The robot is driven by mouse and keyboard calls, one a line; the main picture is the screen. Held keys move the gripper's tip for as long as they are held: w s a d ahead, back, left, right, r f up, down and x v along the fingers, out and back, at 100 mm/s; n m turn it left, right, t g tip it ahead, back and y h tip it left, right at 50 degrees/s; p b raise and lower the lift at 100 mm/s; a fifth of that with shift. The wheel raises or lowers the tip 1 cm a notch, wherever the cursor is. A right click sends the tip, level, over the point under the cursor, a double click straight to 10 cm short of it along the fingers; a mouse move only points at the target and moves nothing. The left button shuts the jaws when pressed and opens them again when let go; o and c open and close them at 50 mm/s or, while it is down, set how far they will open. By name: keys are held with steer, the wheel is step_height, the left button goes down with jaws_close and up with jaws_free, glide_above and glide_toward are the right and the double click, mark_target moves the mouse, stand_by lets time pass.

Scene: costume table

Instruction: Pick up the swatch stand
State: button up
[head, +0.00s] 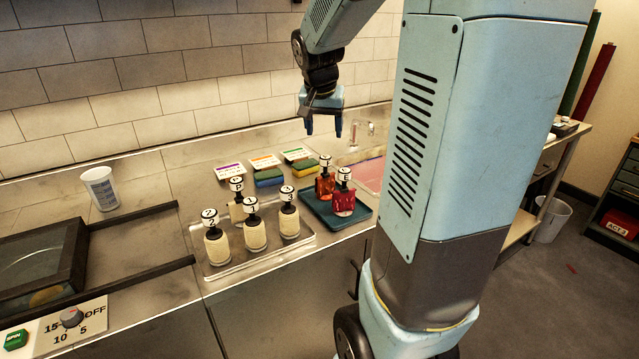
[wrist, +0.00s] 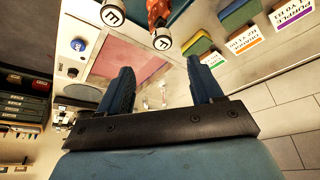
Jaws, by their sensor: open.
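My gripper (head: 324,130) hangs above the back of the counter, fingers pointing down, open and empty. In the wrist view its two dark blue fingers (wrist: 160,82) stand apart. I cannot say for sure which thing is the swatch stand. A small clear, upright piece (head: 371,128) at the back of the counter, right of my gripper, may be it. Small pale, clear parts (wrist: 163,95) also show between the fingers in the wrist view, too small to make out. The fingers touch nothing that I can see.
Cream bottles (head: 254,236) stand on a clear tray (head: 217,271). Sponges (head: 269,178) and colour cards (head: 264,162) lie behind. A pink panel (head: 368,176) is right; a white cup (head: 100,188) is left.

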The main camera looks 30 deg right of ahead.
mark_target(325, 157)
steer(key=x, duration=0.9)
steer(key=shift+w+d, duration=0.15)
steer(key=shift+d, duration=0.05)
steer(key=shift+a+x, duration=0.15)
steer(key=shift+x, duration=1.15)
steer(key=shift+a+x, duration=0.15)
steer(key=shift+x, duration=1.2)
steer(key=shift+f, duration=0.1)
steer(key=shift+c, duration=0.2)
jaws_close()
